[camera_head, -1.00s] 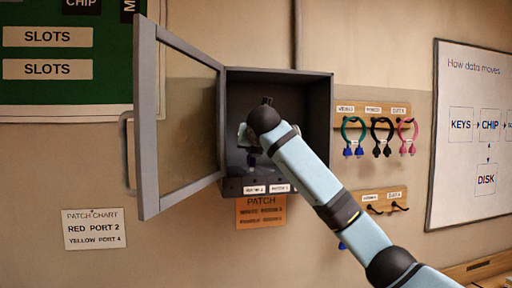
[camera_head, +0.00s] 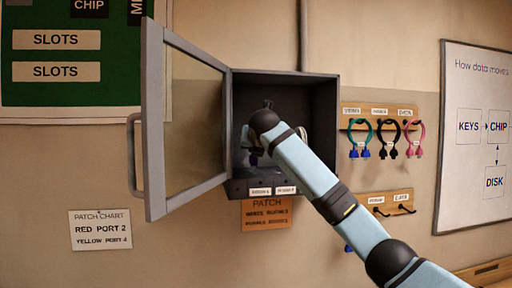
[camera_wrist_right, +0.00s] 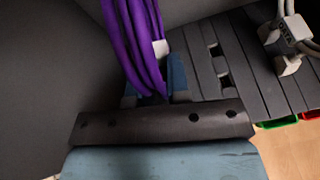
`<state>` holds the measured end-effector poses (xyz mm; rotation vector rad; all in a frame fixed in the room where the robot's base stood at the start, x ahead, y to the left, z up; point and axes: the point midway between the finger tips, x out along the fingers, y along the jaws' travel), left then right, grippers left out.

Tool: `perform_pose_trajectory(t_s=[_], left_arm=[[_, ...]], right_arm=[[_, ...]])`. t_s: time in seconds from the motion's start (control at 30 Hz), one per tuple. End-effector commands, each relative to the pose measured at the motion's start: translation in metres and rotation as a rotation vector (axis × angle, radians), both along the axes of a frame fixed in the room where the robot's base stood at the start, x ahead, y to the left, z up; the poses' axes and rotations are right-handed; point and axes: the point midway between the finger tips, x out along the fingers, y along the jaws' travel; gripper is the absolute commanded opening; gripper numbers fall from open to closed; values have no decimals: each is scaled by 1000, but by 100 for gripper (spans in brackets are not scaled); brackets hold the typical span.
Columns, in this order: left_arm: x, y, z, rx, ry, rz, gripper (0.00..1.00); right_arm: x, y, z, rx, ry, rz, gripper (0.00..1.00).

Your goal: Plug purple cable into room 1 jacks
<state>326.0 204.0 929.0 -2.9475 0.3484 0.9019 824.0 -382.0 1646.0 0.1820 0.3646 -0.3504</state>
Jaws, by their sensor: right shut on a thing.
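The purple cable (camera_wrist_right: 135,45) is a looped bundle in the right wrist view, running up from my right gripper (camera_wrist_right: 157,78). That gripper is shut on it, inside the dark wall cabinet (camera_head: 322,120). A white piece (camera_wrist_right: 161,47) shows beside the cable. A grey slotted jack panel (camera_wrist_right: 240,65) lies beside the gripper, with openings near the fingers. Two white labels (camera_head: 260,191) (camera_head: 286,190) sit on the cabinet's lower front edge, too small to read surely. My wrist hides the fingers in the head view, and the plug ends are hidden. My left gripper is not in view.
A grey-white cable (camera_wrist_right: 288,40) sits on the panel's right part. The cabinet's glass door (camera_head: 195,120) stands open at the left. Other cables (camera_head: 360,135) hang on a rack to the right. An orange patch card (camera_head: 266,214) is below the cabinet.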

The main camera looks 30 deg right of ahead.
Motion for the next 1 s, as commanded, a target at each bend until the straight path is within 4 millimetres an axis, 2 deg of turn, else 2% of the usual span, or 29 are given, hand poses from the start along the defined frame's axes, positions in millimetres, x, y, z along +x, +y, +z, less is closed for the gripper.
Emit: perform_pose_trajectory(t_s=[0.3,1.0], left_arm=[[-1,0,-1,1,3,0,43],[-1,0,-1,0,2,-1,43]], right_arm=[[0,0,1,-74,19,83,0],[-2,0,1,-73,18,81,0]])
